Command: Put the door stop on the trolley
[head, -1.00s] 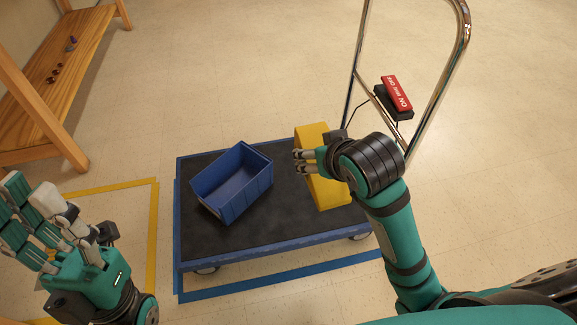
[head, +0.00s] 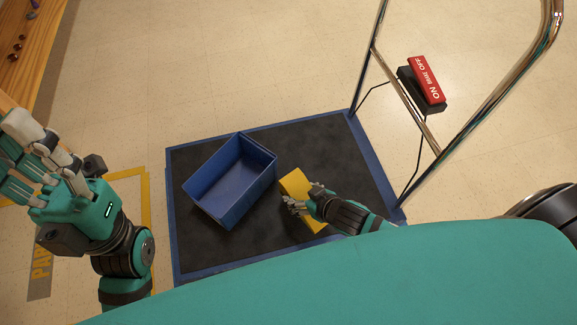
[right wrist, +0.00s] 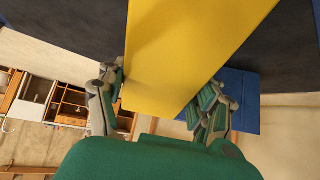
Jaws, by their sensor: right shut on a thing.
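The door stop is a yellow block (head: 297,186) at the trolley, just right of a blue bin in the head view. My right gripper (head: 303,203) is shut on it. In the right wrist view the yellow door stop (right wrist: 185,50) sits between the fingers (right wrist: 165,100), with the dark trolley deck behind it. The trolley (head: 345,150) has a black deck with a blue edge. I cannot tell whether the door stop touches the deck. My left gripper (head: 40,165) is off to the left over the floor, fingers spread, open and empty.
The blue bin (head: 225,210) stands on the left part of the deck, close to the door stop. The chrome handle (head: 412,100) with a red brake sign (head: 427,78) rises on the right. A wooden bench (head: 22,50) is at the far left. The deck's back and right are bare.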

